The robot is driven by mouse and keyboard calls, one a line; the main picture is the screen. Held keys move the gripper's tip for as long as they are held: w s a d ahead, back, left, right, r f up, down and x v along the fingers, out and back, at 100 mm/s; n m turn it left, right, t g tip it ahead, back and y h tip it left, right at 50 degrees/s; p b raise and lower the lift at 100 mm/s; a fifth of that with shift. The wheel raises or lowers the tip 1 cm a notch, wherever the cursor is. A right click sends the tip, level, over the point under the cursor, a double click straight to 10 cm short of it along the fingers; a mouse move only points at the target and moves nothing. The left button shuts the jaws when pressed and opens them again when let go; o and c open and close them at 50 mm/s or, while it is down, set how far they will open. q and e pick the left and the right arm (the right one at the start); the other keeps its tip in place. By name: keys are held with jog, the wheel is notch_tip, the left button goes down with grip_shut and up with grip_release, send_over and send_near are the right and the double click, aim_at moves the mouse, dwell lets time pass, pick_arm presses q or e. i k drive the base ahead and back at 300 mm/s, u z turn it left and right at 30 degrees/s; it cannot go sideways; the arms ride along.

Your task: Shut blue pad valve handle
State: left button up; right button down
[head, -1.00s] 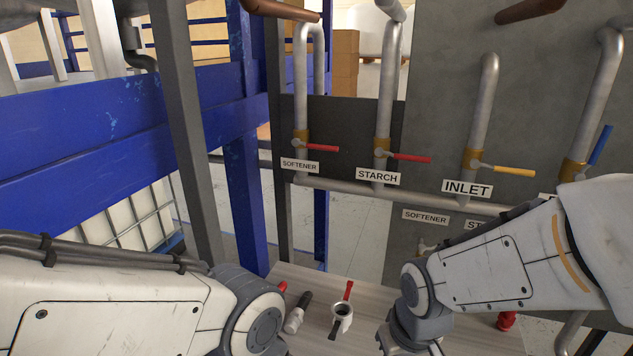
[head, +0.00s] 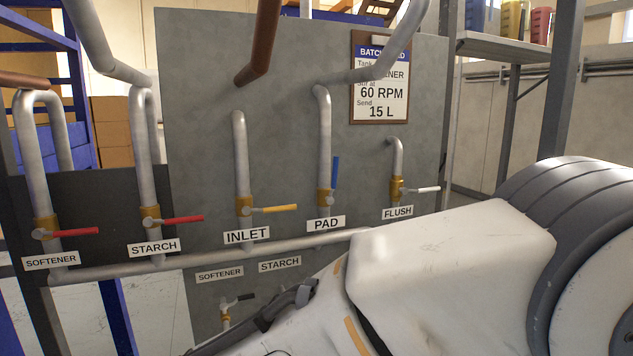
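The blue pad valve handle (head: 335,172) points straight up, in line with its pipe, on a brass valve (head: 325,197) above the PAD label (head: 326,223). It is on the grey panel, right of the middle of the head view. My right arm crosses the lower right of the view, below and in front of the panel, and its gripper is out of frame. My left gripper is also out of frame. Nothing touches the blue handle in this view.
Neighbouring valves have a yellow INLET handle (head: 272,209), a white FLUSH handle (head: 421,189), and red STARCH (head: 182,219) and SOFTENER (head: 70,232) handles, all sideways. A brown pipe (head: 259,45) juts out above. A batch card (head: 379,80) hangs at upper right.

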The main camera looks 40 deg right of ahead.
aim_at(330, 200)
jog(key=u, duration=0.35)
jog(key=i, duration=0.2)
jog(key=z, duration=1.6)
